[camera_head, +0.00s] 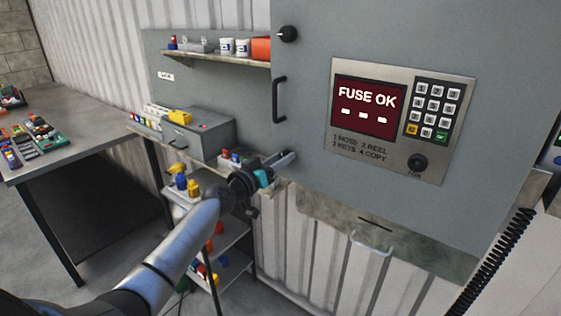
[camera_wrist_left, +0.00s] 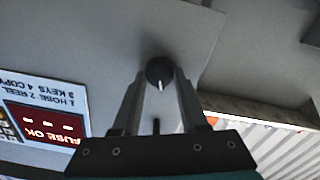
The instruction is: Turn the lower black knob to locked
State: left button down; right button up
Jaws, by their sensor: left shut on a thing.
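The lower black knob (camera_wrist_left: 159,72) is round, with a white pointer line, on the grey cabinet door. In the left wrist view it sits between my left gripper's fingertips (camera_wrist_left: 161,78), which are shut on its sides. The pointer line runs nearly straight down in that view. In the head view my left gripper (camera_head: 288,159) reaches the cabinet's lower left edge and hides the knob. The upper black knob (camera_head: 288,34) shows near the top of the same door. My right gripper is not in view.
A black door handle (camera_head: 279,100) stands out between the two knobs. A keypad panel (camera_head: 437,110) with a screen (camera_head: 368,106) reading "FUSE OK" is to the right. A shelf (camera_head: 215,58), a grey box (camera_head: 198,136) and a workbench (camera_head: 75,110) are to the left.

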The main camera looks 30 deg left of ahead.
pick_arm(q)
jog(key=shift+a+f+n, duration=0.1)
jog(key=shift+a+n, duration=0.05)
jog(key=shift+n, duration=6.95)
jog(key=shift+c, duration=2.2)
grip_release()
